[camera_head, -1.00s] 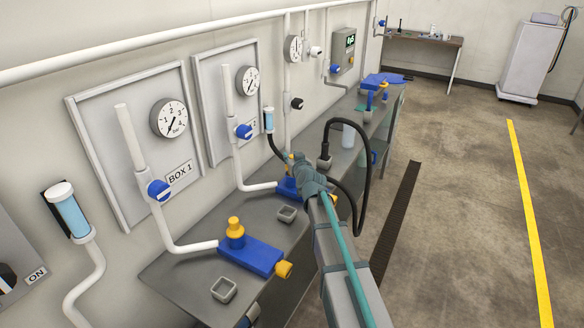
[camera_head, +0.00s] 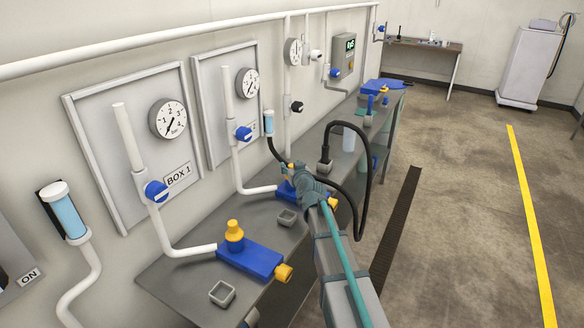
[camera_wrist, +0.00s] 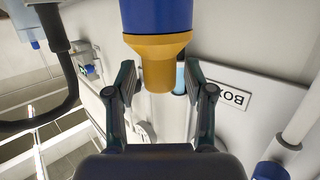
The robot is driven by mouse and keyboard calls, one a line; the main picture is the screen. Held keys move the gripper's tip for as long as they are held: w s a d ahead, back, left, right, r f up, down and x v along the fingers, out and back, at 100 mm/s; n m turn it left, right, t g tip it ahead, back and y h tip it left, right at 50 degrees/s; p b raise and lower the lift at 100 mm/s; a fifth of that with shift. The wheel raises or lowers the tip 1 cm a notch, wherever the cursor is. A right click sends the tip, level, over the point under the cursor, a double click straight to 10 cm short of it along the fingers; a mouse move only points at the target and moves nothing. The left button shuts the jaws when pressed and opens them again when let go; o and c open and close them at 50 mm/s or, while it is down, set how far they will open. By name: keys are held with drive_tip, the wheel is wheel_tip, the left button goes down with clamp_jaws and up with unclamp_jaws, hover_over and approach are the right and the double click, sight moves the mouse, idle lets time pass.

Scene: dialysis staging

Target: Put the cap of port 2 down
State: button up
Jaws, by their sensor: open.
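The second blue port block (camera_head: 286,193) sits on the bench below the second wall panel, partly hidden by my gripper (camera_head: 296,176). Its upright yellow cap (camera_head: 290,167) shows only in part there. In the wrist view the yellow cap (camera_wrist: 160,62) sits against a blue body (camera_wrist: 157,15), and the picture is upside down. My open gripper (camera_wrist: 160,80) has one finger on each side of the cap's narrow end, with gaps visible on both sides. A small grey square dish (camera_head: 287,217) stands empty on the bench beside the block.
A nearer blue block (camera_head: 250,259) carries an upright yellow cap (camera_head: 234,231) and a side yellow cap (camera_head: 284,273). Another empty grey dish (camera_head: 222,294) stands before it. A black hose (camera_head: 368,160) arches behind my arm. White pipes (camera_head: 190,251) run along the wall.

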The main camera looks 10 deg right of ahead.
drive_tip(key=shift+r+p, duration=0.2)
drive_tip(key=shift+p, duration=0.1)
drive_tip(key=b+v, duration=0.2)
drive_tip(key=v, duration=1)
drive_tip(key=shift+b, duration=0.4)
drive_tip(key=shift+d, duration=0.1)
